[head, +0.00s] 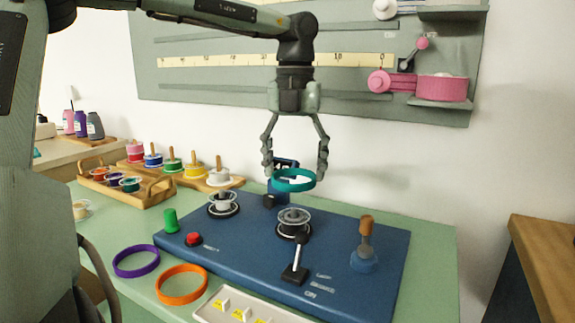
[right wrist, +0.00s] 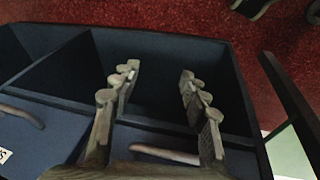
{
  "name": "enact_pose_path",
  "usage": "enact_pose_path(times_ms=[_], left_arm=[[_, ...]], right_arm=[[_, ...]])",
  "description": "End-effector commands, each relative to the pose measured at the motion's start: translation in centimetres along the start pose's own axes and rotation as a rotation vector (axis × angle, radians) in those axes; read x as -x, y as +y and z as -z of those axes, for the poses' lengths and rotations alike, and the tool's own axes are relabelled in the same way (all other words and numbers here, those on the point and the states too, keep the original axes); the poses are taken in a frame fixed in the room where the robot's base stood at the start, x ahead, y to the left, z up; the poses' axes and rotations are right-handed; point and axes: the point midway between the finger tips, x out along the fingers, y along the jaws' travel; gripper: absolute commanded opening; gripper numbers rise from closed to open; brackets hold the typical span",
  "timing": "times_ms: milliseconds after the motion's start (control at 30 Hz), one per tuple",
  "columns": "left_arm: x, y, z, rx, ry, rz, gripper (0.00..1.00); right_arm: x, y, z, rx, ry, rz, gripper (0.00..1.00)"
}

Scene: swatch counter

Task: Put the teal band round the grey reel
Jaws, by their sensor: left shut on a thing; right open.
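The teal band (head: 294,187) is a ring held roughly level in the head view, between the widely spaced fingers of my left gripper (head: 295,170). The band is in the air above the blue board (head: 340,297). A grey reel (head: 294,218) stands upright on the board, below the band and apart from it. A second, paler greyish reel (head: 223,203) stands to its left on the same board. My right gripper (right wrist: 158,85) is open and empty in the right wrist view, over a dark blue open compartment (right wrist: 165,50).
A purple ring (head: 136,261) and an orange ring (head: 182,285) lie on the green counter (head: 435,290). A wooden spool rack (head: 150,190) stands at the back left.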

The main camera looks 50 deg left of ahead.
Motion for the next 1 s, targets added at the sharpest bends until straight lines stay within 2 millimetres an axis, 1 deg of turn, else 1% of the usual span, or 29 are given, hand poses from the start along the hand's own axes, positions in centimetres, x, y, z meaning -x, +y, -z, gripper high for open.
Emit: enact_pose_path(times_ms=[133,233,567,767,1000], left_arm=[[-0.6,-0.1,0.0,0.006,0.0,0.0,0.61],[-1.2,-0.1,0.0,0.006,0.0,0.0,0.61],[-3.4,-0.1,0.0,0.004,0.0,0.001,0.61],[-4.7,-0.1,0.0,0.004,0.0,0.002,0.61],[-5.5,-0.1,0.0,0.004,-0.001,0.001,0.61]], right_arm=[[0.6,0.1,0.1,0.0,0.005,-0.004,0.45],[1.4,0.2,0.2,-0.001,0.008,-0.009,0.45],[5.4,0.9,0.3,-0.003,0.023,-0.032,0.45],[7.8,1.2,0.0,-0.005,0.03,-0.046,0.45],[8.2,0.0,2.8,0.007,0.152,-0.023,0.45]])
